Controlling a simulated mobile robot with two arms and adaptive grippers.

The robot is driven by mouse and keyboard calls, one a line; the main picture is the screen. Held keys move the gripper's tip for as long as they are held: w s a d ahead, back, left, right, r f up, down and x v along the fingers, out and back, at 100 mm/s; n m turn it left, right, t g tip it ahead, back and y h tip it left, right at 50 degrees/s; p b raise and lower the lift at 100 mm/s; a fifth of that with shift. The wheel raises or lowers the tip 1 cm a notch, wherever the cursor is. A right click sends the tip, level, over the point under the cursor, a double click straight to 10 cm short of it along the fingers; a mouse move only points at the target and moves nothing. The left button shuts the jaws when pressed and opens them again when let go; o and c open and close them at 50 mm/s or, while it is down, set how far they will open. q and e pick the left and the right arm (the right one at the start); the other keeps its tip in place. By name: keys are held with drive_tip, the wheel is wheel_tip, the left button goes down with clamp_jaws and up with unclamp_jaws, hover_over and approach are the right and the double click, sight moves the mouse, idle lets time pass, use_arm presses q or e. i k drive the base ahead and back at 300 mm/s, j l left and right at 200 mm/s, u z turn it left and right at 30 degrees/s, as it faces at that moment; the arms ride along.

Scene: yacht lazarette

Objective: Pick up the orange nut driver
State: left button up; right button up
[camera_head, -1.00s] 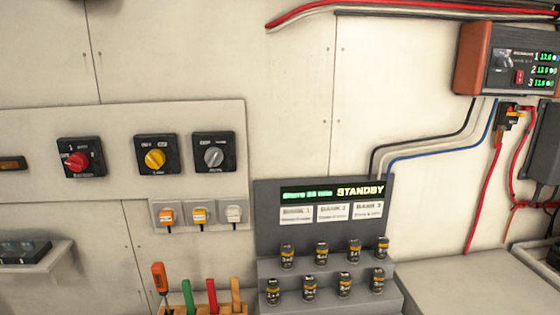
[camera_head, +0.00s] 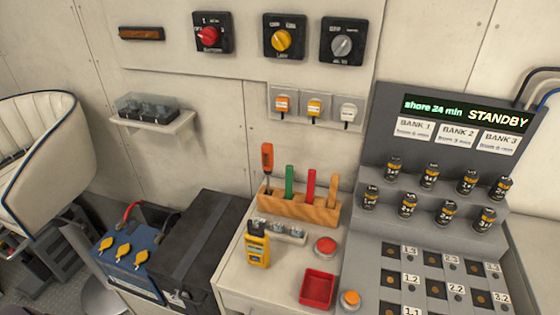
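The orange nut driver (camera_head: 267,160) stands upright in a wooden tool block (camera_head: 298,208) on the bench, at the left end of a row of tools. Its orange handle with a dark band is at the top, and its lower part is in the block. A green-handled tool (camera_head: 289,181), a red-handled tool (camera_head: 309,185) and a wooden-handled tool (camera_head: 332,190) stand to its right in the same block. Neither of my grippers shows in the head view.
A yellow meter (camera_head: 257,244), a red tray (camera_head: 317,287), a red button (camera_head: 325,247) and an orange knob (camera_head: 350,299) are in front of the block. A grey battery panel (camera_head: 375,150) rises at right. A black box (camera_head: 205,245) and blue battery (camera_head: 130,252) stand left.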

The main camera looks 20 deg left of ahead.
sight(267, 159)
drive_tip(key=z, duration=1.25)
drive_tip(key=u, duration=2.05)
